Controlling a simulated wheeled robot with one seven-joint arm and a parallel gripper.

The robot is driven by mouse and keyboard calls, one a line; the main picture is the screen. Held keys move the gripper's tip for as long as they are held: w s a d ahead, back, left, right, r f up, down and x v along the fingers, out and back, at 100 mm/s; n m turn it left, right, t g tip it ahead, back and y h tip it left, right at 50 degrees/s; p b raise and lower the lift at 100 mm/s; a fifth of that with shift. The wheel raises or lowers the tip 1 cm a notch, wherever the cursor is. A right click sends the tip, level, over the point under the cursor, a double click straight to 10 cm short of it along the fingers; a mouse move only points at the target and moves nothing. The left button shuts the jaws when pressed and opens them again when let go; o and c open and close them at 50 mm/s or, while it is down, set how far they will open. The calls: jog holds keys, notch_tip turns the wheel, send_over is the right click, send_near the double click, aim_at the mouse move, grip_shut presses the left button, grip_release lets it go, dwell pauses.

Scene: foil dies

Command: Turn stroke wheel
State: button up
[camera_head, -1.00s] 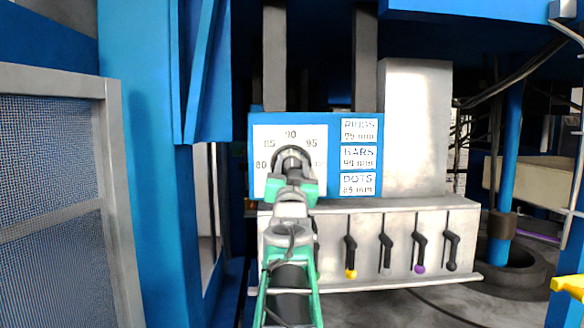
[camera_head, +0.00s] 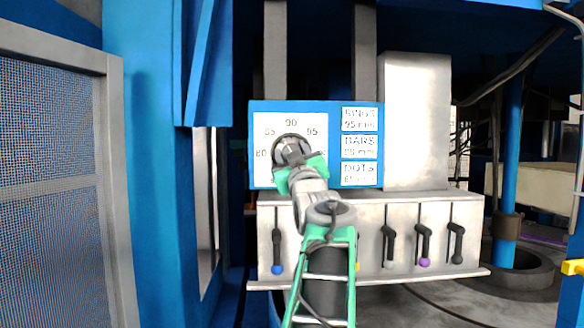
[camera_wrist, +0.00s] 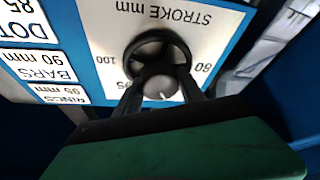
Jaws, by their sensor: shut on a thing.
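The dark round stroke wheel (camera_head: 291,137) sits on a white dial plate (camera_head: 264,118) on a blue panel. Scale numbers such as 80, 90 and 95 show around it. In the wrist view the wheel (camera_wrist: 159,34) appears upside down, with "STROKE mm" beside it and 80 and 100 at its sides. My gripper (camera_head: 294,157) is in front of the wheel and covers its lower part. In the wrist view my gripper (camera_wrist: 162,90) has its two dark fingers at the wheel, shut on it. A pale mark shows on the grey hub (camera_wrist: 161,86); what it points at is unclear.
Labels for rings, bars and dots (camera_head: 359,147) are right of the dial. Below, a grey lever box (camera_head: 440,258) carries several levers with coloured knobs, close under my arm. A mesh gate (camera_head: 50,170) stands at the left. A grey block (camera_head: 418,120) stands at the right.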

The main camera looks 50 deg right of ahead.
jog(key=shift+n+t+y+b, duration=0.5)
jog(key=shift+n+y+b, duration=0.45)
jog(key=shift+n, duration=1.05)
jog(key=shift+r, duration=0.1)
jog(key=o, duration=1.4)
jog(key=shift+c, duration=0.2)
jog(key=shift+s+a+f, duration=0.15)
jog(key=shift+s+f, duration=0.15)
jog(key=b+v, duration=0.3)
jog(key=v, duration=0.4)
jog(key=shift+r, duration=0.15)
